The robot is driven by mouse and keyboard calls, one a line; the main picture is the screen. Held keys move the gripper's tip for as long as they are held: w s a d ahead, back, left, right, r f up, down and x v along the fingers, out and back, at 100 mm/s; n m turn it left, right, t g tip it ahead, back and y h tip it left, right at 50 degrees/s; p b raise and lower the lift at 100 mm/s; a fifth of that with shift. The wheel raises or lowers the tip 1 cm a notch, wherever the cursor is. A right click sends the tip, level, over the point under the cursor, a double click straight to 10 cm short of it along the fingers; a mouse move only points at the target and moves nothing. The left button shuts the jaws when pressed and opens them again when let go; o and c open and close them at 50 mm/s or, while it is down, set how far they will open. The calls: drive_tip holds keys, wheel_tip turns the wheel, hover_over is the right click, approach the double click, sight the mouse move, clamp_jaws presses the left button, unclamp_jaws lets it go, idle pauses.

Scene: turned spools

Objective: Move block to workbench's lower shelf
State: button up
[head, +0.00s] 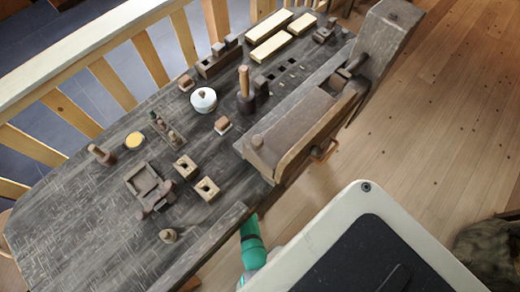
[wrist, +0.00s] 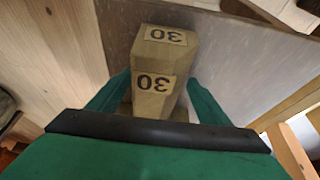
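A tan block (wrist: 155,85) with "30" printed on two faces, upside down in the wrist view, sits between the green fingers of my gripper (wrist: 160,88). In the head view only a green part of my gripper (head: 251,240) shows, just off the near edge of the workbench (head: 85,215); the block is not visible there. The bench's lower shelf cannot be made out in the head view; a grey-brown board (wrist: 235,60) lies behind the block in the wrist view.
The benchtop holds a white lidded pot (head: 203,99), a yellow disc (head: 134,140), small wooden blocks (head: 207,189), a large wooden vise (head: 290,130) and several other tools. A wooden railing (head: 85,50) runs behind. Plank floor (head: 440,120) is open at right.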

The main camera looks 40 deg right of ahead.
drive_tip(key=shift+a+r, duration=0.3)
drive_tip(key=shift+r, duration=0.2)
drive_tip(key=v, duration=0.2)
drive_tip(key=a+v, duration=0.1)
drive_tip(key=v, duration=0.1)
drive_tip(key=shift+s+r, duration=0.1)
drive_tip(key=a, duration=1)
drive_tip(key=shift+s+a, duration=0.4)
drive_tip(key=shift+s, duration=0.05)
